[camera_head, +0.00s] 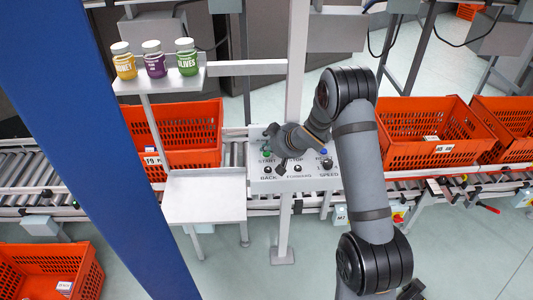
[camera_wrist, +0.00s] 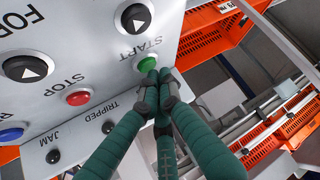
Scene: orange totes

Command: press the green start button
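The green start button (camera_wrist: 147,64) sits on a grey control panel (camera_wrist: 45,105), beside the upside-down label START in the wrist view. My gripper (camera_wrist: 158,76) has its teal fingers drawn together, with the dark tips at the button's lower edge and partly in front of it. I cannot tell whether the tips touch it. Nothing shows held between them. In the head view the panel (camera_head: 259,184) is partly covered by my wrist, and my gripper (camera_head: 266,148) is over its upper left part, near START.
A red stop button (camera_wrist: 78,98) and black arrow buttons (camera_wrist: 135,18) are close by. Orange totes (camera_head: 193,135) stand on the roller conveyor either side of the panel. A shelf (camera_head: 160,82) with three jars is at the upper left. A blue column (camera_head: 95,130) crosses the left.

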